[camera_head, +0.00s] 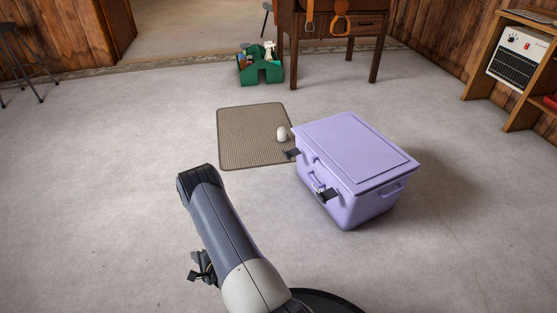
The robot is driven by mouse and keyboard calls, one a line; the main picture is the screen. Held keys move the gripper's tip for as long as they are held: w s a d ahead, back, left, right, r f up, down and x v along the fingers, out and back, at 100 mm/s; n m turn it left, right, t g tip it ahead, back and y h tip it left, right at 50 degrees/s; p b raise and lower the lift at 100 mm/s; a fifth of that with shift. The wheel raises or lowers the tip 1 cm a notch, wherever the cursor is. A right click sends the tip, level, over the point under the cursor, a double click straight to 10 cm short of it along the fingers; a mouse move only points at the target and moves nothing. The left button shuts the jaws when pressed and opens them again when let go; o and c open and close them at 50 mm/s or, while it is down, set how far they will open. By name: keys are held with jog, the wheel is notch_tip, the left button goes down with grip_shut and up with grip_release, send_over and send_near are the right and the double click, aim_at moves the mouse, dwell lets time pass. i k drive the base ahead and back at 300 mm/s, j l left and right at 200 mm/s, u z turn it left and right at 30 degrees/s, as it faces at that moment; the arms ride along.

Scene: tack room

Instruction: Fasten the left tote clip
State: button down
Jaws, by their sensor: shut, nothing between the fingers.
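The lilac tote (343,200) stands on the floor right of centre with its lid (355,148) down. Two dark clips are on its front side. The left tote clip (292,154) sticks outward near the far left corner, and looks unfastened. The right clip (327,194) also sticks outward, nearer to me. A handle shows between them, but its detail is small. My gripper (194,267) is low at left of centre, partly behind my arm, well apart from the tote and clips. Its small dark fingers are shut and hold nothing.
A brown mat (250,140) lies left of the tote, with a small white object (282,134) on it. A green caddy (261,67) and a wooden table (335,22) stand behind. A shelf (487,60) is at right, a stool (22,60) at left. The near floor is clear.

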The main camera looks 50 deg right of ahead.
aim_at(295, 152)
jog(key=i+z, duration=0.35)
jog(key=i+j+z, duration=0.1)
jog(key=z, duration=0.25)
jog(key=i+j+z, duration=0.15)
jog(key=z, duration=0.15)
jog(key=i+j+z, duration=0.1)
jog(key=i+z, duration=0.2)
jog(key=z, duration=0.2)
jog(key=i+j+z, duration=0.2)
jog(key=z, duration=0.25)
jog(key=i+j+z, duration=0.3)
jog(key=z, duration=0.2)
